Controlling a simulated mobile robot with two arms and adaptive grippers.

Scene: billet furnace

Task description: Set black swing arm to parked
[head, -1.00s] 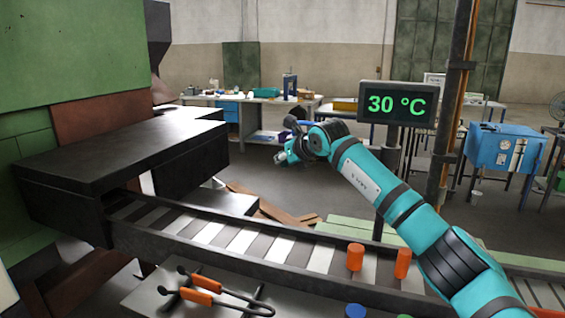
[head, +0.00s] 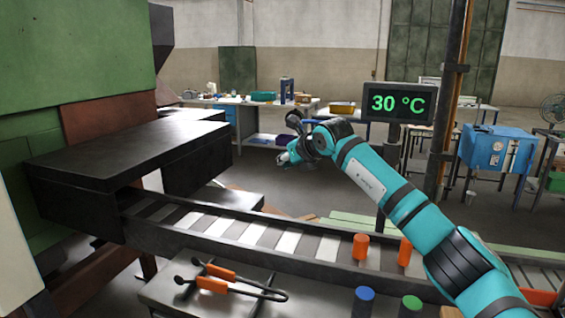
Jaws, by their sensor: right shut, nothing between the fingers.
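I cannot make out a separate black swing arm for certain. A black hood (head: 110,152) stands over the left end of the roller conveyor, with a dark upright panel (head: 197,162) at its right side. My right arm reaches in from the lower right, over the conveyor. My right gripper (head: 284,158) is shut and empty, small in the picture, in the air to the right of the dark panel and apart from it in the picture. My left gripper is out of view.
The conveyor (head: 240,232) runs to the right below my arm. Orange-handled tongs (head: 225,275) lie on the near plate. A display (head: 398,102) reads 30 °C.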

